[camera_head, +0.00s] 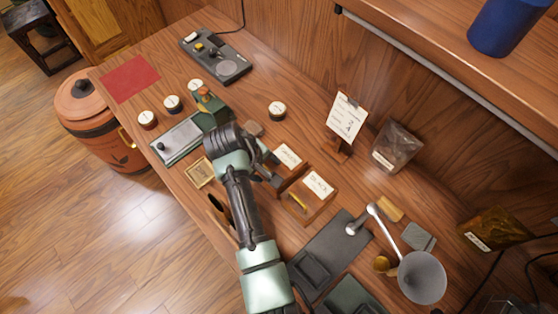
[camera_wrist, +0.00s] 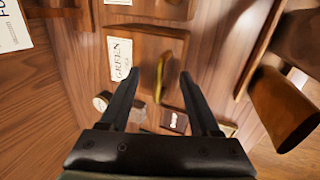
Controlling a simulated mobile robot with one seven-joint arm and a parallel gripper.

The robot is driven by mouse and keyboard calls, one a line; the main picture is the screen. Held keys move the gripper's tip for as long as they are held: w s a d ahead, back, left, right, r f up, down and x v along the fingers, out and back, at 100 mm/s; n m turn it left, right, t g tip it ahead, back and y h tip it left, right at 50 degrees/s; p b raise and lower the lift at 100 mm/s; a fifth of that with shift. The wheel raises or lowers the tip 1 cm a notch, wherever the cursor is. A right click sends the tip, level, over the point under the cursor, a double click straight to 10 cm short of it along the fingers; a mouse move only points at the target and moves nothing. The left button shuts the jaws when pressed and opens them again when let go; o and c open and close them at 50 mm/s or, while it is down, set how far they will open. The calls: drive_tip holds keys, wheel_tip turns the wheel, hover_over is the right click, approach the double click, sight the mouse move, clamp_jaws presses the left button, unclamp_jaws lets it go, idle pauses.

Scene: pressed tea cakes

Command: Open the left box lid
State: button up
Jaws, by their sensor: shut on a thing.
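The left box (camera_head: 294,170) is brown wood with a white label that reads GREEN. It stands left of the BLACK-labelled box (camera_head: 310,197). In the wrist view the GREEN lid (camera_wrist: 143,45) has an upright brass handle (camera_wrist: 160,70). My gripper (camera_wrist: 159,74) has one dark finger on each side of this handle and is shut on it. In the head view my gripper (camera_head: 270,165) is at the left edge of the GREEN box and hides its handle side. I cannot tell whether the lid is raised.
A card stand (camera_head: 343,122) and a bag (camera_head: 396,146) stand behind the boxes. Small round tins (camera_head: 277,109) and a green press (camera_head: 207,105) are to the left. A dark mat (camera_head: 332,250) and a funnel (camera_head: 421,277) are to the right.

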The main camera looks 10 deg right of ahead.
drive_tip(key=shift+w+d+r, duration=0.2)
drive_tip(key=shift+d+r, duration=0.05)
drive_tip(key=shift+o, duration=0.9)
drive_tip(key=shift+w+d+r+p, duration=0.15)
drive_tip(key=shift+d+r+p, duration=0.1)
drive_tip(key=shift+r+p, duration=0.45)
drive_tip(key=shift+o, duration=0.4)
drive_tip(key=shift+w+r, duration=0.1)
drive_tip(key=shift+r, duration=0.15)
drive_tip(key=shift+o, duration=0.4)
drive_tip(key=shift+d, duration=0.15)
